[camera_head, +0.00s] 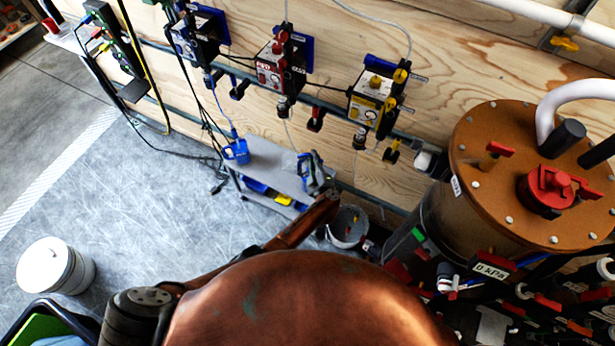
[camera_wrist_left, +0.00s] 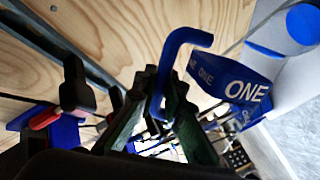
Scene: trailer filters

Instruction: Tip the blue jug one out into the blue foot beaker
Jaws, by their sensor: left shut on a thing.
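My left gripper (camera_head: 323,190) is shut on the blue jug one (camera_head: 312,170) at the right end of the grey shelf. In the left wrist view, the dark green fingers (camera_wrist_left: 158,110) close around the jug's bent blue handle (camera_wrist_left: 188,36). The jug's blue band with white "ONE" lettering (camera_wrist_left: 245,90) is beside them, slanted in the picture. I cannot tell whether the jug touches the shelf. A blue vessel (camera_head: 236,151), perhaps the blue foot beaker, stands at the shelf's left end, with a blue line running down to it. My right gripper is not in view.
The grey shelf (camera_head: 272,165) has blue and yellow items beneath. A grey bucket (camera_head: 347,227) stands just below the jug. Pump boxes (camera_head: 372,98) hang on the wooden wall above. A large tank (camera_head: 500,160) stands right. A white bucket (camera_head: 55,268) stands on open floor.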

